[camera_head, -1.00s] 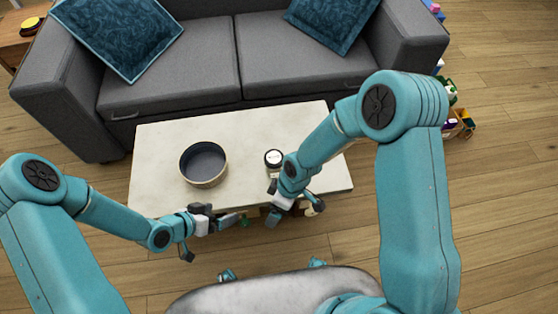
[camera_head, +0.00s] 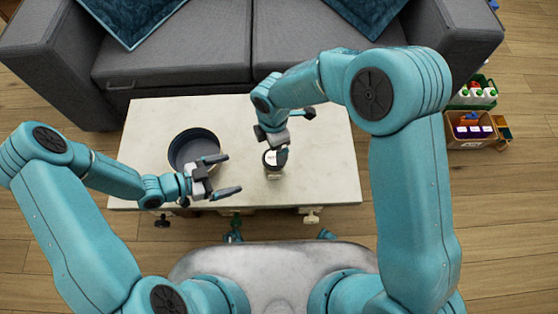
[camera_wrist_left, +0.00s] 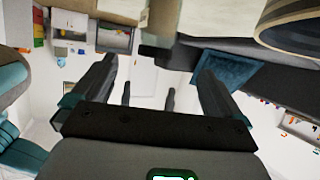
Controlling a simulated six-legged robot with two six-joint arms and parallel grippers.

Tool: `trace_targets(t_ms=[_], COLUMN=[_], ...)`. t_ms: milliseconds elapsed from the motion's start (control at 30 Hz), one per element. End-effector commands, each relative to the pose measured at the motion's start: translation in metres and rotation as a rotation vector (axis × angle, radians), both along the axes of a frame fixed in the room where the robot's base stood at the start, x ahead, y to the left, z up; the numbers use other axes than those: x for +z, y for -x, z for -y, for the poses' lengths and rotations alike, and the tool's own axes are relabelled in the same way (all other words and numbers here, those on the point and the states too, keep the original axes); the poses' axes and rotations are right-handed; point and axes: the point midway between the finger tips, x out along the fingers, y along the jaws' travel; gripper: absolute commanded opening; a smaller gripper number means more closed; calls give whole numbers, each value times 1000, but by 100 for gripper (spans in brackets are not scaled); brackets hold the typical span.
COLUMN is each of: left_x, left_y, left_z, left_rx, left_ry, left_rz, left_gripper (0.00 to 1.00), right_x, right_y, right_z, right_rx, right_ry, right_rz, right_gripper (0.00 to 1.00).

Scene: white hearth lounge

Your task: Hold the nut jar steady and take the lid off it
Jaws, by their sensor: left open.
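The nut jar (camera_head: 273,168) is a small jar with a pale, dark-edged top. It stands on the light table in the head view, right of the round bowl. Its lid (camera_head: 270,157) appears to be on it, partly covered by my right gripper. My right gripper (camera_head: 282,156) points down at the jar's top. Whether it touches the lid is unclear, and its finger gap is hidden. My left gripper (camera_head: 225,175) is open and empty, left of the jar and apart from it, with fingers toward it. Its spread fingers also show in the left wrist view (camera_wrist_left: 142,95).
The dark-lined bowl (camera_head: 193,150) stands close behind my left gripper. The pale table (camera_head: 330,180) is clear right of the jar. A grey sofa (camera_head: 180,62) is behind it. Boxes holding bottles and other items (camera_head: 472,128) stand on the floor at right.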

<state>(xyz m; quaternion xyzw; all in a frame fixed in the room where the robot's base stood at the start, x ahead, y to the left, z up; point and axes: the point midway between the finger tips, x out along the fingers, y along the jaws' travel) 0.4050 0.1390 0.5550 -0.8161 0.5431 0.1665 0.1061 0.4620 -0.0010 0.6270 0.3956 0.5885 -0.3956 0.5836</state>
Motion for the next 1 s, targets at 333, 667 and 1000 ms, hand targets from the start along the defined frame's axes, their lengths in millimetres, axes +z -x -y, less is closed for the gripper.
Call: trace_targets(t_ms=[333, 667, 1000], left_x=[-16, -44, -61], left_y=[-5, -30, -49], left_z=[32, 96, 136], left_rx=[-11, -10, -8], left_ry=[3, 2, 1], left_rz=[6, 6, 6], left_gripper=[100, 100, 100], right_x=[2, 2, 1], right_y=[7, 7, 4], right_z=[-4, -2, 0], right_rx=[11, 10, 9], right_ry=[4, 3, 3], right_rz=[3, 2, 2], right_gripper=[94, 94, 94])
